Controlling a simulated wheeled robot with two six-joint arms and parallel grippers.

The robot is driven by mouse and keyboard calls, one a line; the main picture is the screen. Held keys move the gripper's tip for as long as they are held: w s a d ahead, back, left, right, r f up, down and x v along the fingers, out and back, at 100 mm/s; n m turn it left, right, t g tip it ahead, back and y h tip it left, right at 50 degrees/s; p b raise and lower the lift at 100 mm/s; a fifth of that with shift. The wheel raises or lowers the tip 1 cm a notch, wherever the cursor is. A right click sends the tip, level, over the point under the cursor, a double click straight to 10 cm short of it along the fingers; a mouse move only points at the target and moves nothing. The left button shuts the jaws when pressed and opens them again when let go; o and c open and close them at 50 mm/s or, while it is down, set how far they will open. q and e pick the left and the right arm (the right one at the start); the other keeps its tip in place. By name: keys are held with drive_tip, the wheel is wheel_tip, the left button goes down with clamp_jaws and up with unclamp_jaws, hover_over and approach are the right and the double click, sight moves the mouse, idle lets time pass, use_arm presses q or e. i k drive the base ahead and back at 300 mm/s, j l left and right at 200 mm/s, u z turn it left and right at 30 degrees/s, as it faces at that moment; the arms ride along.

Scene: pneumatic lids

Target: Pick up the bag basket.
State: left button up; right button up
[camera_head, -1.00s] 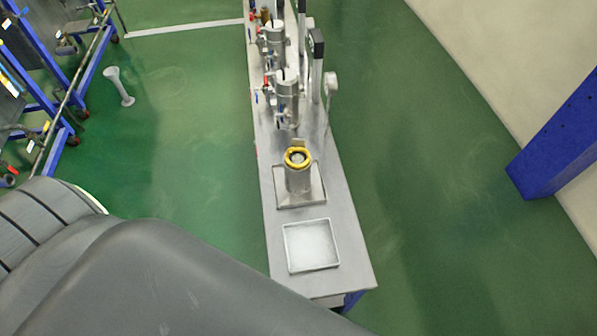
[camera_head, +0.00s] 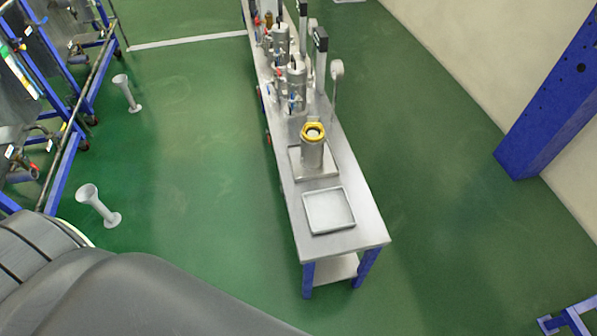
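A metal cylinder with a yellow ring on top (camera_head: 312,150) stands upright on a square metal plate on the long steel table (camera_head: 345,242). A shallow square white tray (camera_head: 329,210) lies in front of it, near the table's near end. I cannot tell for sure which thing is the bag basket; the ringed cylinder may hold it. Neither of my grippers shows in the head view. A large dark grey part of mine fills the lower left.
Steel vessels with valves (camera_head: 297,84) stand farther back on the table. Blue racks (camera_head: 80,110) stand at the left, with white flared stands (camera_head: 99,206) on the floor beside them. A blue post (camera_head: 550,110) is at the right.

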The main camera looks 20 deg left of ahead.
sight(311, 154)
drive_tip(key=k+z, duration=0.2)
drive_tip(key=z, duration=0.15)
drive_tip(key=k+z, duration=0.15)
drive_tip(key=z, duration=0.25)
drive_tip(key=k+l+z, duration=0.2)
drive_tip(key=z, duration=0.15)
drive_tip(key=j+z, duration=0.3)
drive_tip(key=j, duration=0.6)
drive_tip(key=j+z, duration=0.3)
drive_tip(key=j, duration=0.6)
